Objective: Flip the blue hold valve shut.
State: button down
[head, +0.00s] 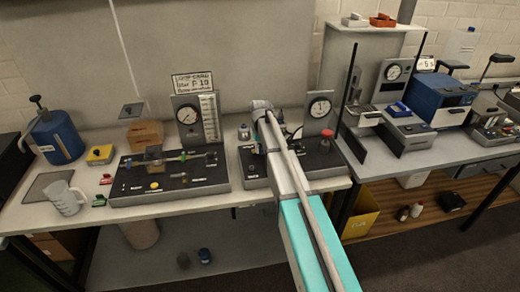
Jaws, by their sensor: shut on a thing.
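I cannot make out the blue hold valve for certain in the head view. A black bench panel (125,187) carries a horizontal tube assembly (178,159) with small coloured fittings, too small to tell apart. A second black panel (248,165) stands to its right, with a round gauge (319,107) at its back and a red knob (327,134). My arm crosses in front of this second panel and covers its middle. My gripper is hidden behind the arm's far end, so its fingers and anything between them do not show.
A clear jug (65,199), a yellow-topped box (99,154) and a blue container (57,139) stand at the left. A gauge with a sign (188,114) stands behind the left panel. The right table (385,171) holds blue and grey instruments (437,100).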

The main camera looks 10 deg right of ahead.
jog(key=shift+a+m, duration=0.1)
jog(key=shift+m, duration=0.2)
jog(key=shift+a+m, duration=0.2)
jog(key=shift+m, duration=0.5)
jog(key=c, duration=0.6)
grip_release()
